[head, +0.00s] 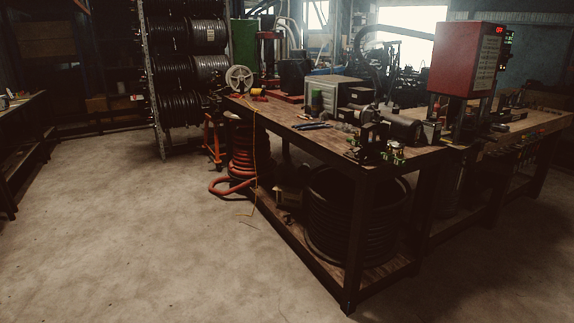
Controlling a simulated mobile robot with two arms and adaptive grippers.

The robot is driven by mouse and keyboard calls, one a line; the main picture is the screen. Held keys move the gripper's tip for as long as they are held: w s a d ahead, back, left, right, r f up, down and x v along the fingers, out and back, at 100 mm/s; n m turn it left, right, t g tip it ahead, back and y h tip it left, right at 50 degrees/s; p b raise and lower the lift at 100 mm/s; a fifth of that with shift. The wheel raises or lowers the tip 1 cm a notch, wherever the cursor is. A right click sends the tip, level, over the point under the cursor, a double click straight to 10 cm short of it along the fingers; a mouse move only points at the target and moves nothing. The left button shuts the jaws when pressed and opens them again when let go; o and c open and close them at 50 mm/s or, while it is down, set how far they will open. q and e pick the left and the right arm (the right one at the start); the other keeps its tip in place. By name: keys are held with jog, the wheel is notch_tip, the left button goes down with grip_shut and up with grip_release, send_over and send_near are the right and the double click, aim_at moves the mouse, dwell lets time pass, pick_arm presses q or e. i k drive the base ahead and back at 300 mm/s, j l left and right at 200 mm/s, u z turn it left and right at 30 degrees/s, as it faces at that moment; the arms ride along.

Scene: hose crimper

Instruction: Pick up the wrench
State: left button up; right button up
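I cannot pick out a wrench for certain. Some thin dark tools (312,126) lie near the left edge of the workbench (310,138), about halfway along it. They are too small and dim to tell whether a wrench is among them. The bench stands at centre right, some way ahead. Neither of my grippers is in view.
Open concrete floor (150,235) lies ahead and to the left. A black hose coil (345,215) sits on the bench's lower shelf. An orange hose (240,165) stands beside the bench. A hose rack (190,75) is behind; a red machine (465,60) is at right.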

aim_at(298, 126)
jog(key=i+j+u, duration=0.3)
jog(key=i, duration=0.5)
jog(key=i+u, duration=0.25)
jog(key=i, duration=0.55)
jog(key=i+z, duration=0.1)
jog(key=i, duration=0.45)
jog(key=i+j+z, duration=0.1)
jog(key=i, duration=0.5)
jog(key=i+j+z, duration=0.1)
jog(key=i, duration=0.45)
